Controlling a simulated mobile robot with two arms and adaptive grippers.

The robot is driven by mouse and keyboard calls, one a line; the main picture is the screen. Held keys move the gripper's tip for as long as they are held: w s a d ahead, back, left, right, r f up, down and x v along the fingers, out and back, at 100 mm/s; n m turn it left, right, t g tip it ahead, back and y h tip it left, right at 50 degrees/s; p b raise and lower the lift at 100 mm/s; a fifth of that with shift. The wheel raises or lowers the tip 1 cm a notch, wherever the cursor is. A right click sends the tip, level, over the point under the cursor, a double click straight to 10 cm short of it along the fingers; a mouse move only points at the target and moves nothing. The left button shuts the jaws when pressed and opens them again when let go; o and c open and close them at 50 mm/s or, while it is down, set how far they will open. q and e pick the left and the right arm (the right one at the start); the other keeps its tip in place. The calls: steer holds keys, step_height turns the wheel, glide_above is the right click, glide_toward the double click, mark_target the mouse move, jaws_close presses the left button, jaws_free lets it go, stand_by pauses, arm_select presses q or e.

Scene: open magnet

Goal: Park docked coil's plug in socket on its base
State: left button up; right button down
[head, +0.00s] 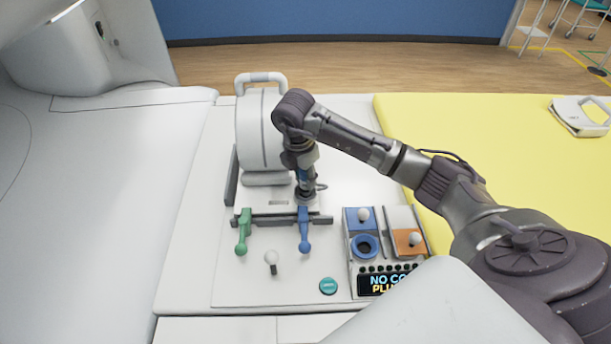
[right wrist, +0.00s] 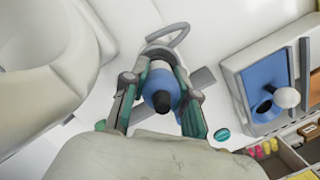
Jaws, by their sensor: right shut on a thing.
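The docked coil (head: 258,130) is a white drum with a handle on top, upright on its base (head: 270,208). My right gripper (head: 305,190) points down at the right side of that base, just behind the blue lever. In the right wrist view it (right wrist: 157,88) is shut on the blue plug (right wrist: 160,85), which has a dark tip. A grey cable loop (right wrist: 170,35) shows beyond the plug. In the head view, my gripper and arm largely hide the plug. The socket on the base cannot be made out. My left gripper is not in view.
A green lever (head: 242,232) and a blue lever (head: 304,230) stick out in front of the base. A control box (head: 365,270) with a blue round port (head: 365,246) stands right. A teal button (head: 328,286) and small white-topped stick (head: 271,262) are nearby. Yellow mat (head: 480,130) lies right.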

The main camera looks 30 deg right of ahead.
steer(key=shift+f+b, duration=0.5)
steer(key=shift+f, duration=0.2)
steer(key=c, duration=0.8)
jaws_free()
steer(key=shift+s+a+r, duration=0.1)
steer(key=shift+a+r, duration=0.1)
steer(key=shift+r, duration=1.15)
steer(key=shift+w+a+r, duration=0.1)
steer(key=shift+a+r, duration=0.1)
steer(key=shift+r, duration=1.15)
steer(key=shift+s+a+r, duration=0.1)
steer(key=shift+a+r, duration=0.1)
steer(key=shift+r, duration=1.15)
steer(key=shift+f, duration=0.1)
